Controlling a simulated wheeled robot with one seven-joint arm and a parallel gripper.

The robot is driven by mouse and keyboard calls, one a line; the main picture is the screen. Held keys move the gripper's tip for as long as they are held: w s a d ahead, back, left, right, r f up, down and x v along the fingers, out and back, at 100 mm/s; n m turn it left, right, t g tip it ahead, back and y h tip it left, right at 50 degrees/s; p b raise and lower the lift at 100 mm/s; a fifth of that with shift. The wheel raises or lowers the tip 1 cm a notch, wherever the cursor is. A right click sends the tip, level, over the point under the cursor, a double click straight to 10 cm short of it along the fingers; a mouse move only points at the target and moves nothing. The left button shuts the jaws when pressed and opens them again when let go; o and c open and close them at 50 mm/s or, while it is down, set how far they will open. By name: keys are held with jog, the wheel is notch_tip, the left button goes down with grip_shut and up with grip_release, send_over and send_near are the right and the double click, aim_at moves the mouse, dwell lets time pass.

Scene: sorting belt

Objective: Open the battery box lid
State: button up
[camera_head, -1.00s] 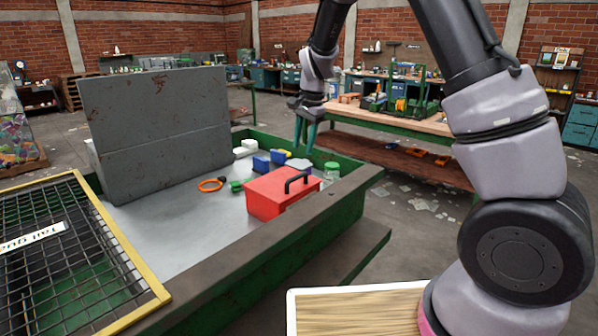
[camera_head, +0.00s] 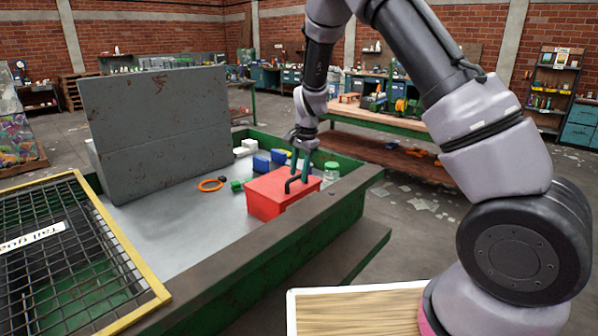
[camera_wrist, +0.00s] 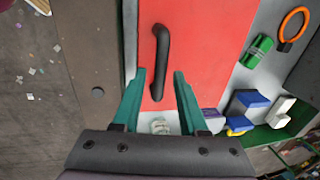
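The battery box is a red box (camera_head: 266,203) with a shut red lid and a black handle (camera_head: 297,184), standing near the front right edge of the metal sorting surface. In the wrist view the red lid (camera_wrist: 210,45) fills the middle, with the black handle (camera_wrist: 161,62) running along it. My gripper (camera_head: 296,172) is just above the lid at the handle. In the wrist view my gripper (camera_wrist: 160,75) is open, its two green fingers on either side of the handle's near end. I cannot tell whether they touch it.
A raised green rim (camera_head: 345,203) borders the surface. A tall grey panel (camera_head: 155,120) stands at the left.

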grip_shut()
dwell(1.2)
